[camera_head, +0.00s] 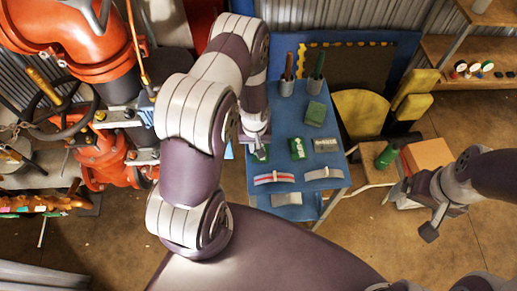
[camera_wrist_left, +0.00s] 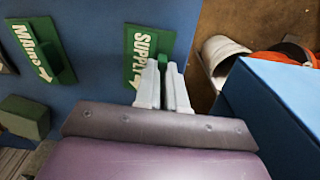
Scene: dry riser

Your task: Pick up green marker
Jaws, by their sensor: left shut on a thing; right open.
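A green marker plate with white SUPPLY lettering (camera_wrist_left: 148,52) lies at the edge of the blue cart top in the left wrist view. In the head view the green marker (camera_head: 261,156) is partly covered by my left gripper (camera_head: 257,143). In the left wrist view my left gripper (camera_wrist_left: 164,72) is shut on a green upright part at the plate's right side. I cannot tell whether the plate is clear of the surface. A second green marker (camera_head: 297,148) lies to the right; it also shows in the left wrist view (camera_wrist_left: 42,52). My right gripper (camera_head: 416,212) is open and empty.
The blue cart (camera_head: 284,116) also bears a grey marker (camera_head: 326,145), a green block (camera_head: 315,112), two cups with tools and two banded strips (camera_head: 274,178). Red pipework (camera_head: 85,45) stands left. A green cylinder (camera_head: 387,155) and orange box (camera_head: 428,154) stand right.

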